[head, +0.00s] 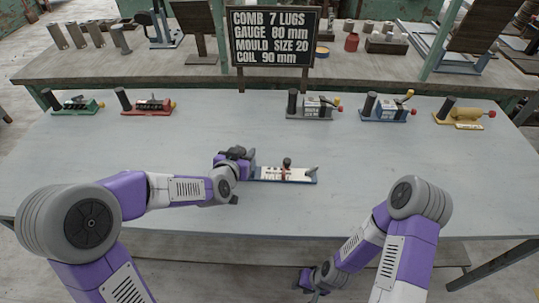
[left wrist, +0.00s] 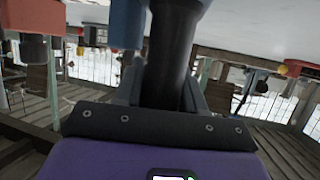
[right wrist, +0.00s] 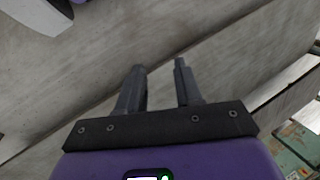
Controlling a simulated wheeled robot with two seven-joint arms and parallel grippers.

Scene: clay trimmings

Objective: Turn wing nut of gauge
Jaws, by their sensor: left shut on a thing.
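The gauge (head: 300,181) lies mid-table in the head view: a blue base with a white marked scale, a red pointer line and a small dark upright knob (head: 287,161), perhaps the wing nut; it is too small to tell. A grey piece stands at its right end. My left gripper (head: 244,158) is at the gauge's left end, shut on a dark round post (left wrist: 176,55), which the left wrist view shows between the fingers. My right gripper (head: 312,284) is low in front of the table edge. Its fingers stand apart and empty in the right wrist view (right wrist: 159,70).
Tools with dark posts line the table's back: green (head: 78,107), red (head: 148,108), grey (head: 310,115), blue (head: 386,116) and yellow (head: 462,117). A sign (head: 273,36) behind them reads "GAUGE 80 mm" among other lines. The table right of the gauge is clear.

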